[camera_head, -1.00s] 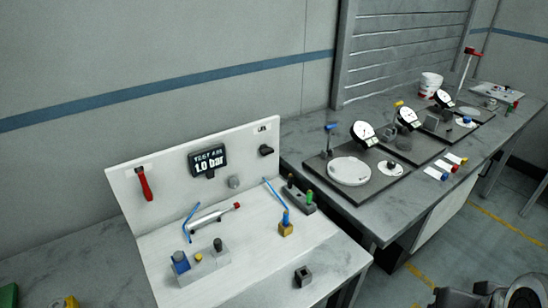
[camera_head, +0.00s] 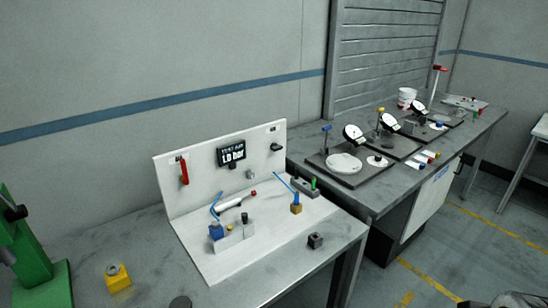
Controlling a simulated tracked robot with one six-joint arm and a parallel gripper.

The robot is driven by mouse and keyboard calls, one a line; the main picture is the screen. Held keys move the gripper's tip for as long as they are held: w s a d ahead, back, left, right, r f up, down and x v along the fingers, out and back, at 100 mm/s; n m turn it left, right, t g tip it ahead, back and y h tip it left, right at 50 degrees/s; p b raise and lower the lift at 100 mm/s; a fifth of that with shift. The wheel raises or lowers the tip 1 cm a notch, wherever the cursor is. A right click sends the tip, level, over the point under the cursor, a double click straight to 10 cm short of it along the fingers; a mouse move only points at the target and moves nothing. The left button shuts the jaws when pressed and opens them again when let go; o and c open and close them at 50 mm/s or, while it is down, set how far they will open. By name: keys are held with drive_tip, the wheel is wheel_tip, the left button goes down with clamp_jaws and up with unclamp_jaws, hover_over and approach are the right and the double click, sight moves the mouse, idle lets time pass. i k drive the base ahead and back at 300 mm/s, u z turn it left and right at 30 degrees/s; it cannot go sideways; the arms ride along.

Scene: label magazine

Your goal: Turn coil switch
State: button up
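A white test board (camera_head: 215,172) with an upright back panel stands on the grey bench. A small black knob (camera_head: 277,147) sits at the panel's upper right under a small label too small to read; it may be the coil switch, but I cannot tell for sure. A red lever (camera_head: 184,171) hangs at the panel's left. A black display (camera_head: 231,154) between them reads about 1.0 bar, with "TEST AIR" above. A grey round fitting (camera_head: 250,174) is below it. My gripper is not in view; only a dark piece, likely of my arm, shows at the lower right corner.
A green press (camera_head: 35,255) and yellow block (camera_head: 118,278) stand left. Gauge stands (camera_head: 354,135) fill the right bench. Floor is clear at right.

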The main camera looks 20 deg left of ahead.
sight(274, 146)
drive_tip(key=z, duration=0.05)
drive_tip(key=k, duration=0.1)
drive_tip(key=u, duration=0.9)
drive_tip(key=i, duration=1)
drive_tip(key=u, duration=1.65)
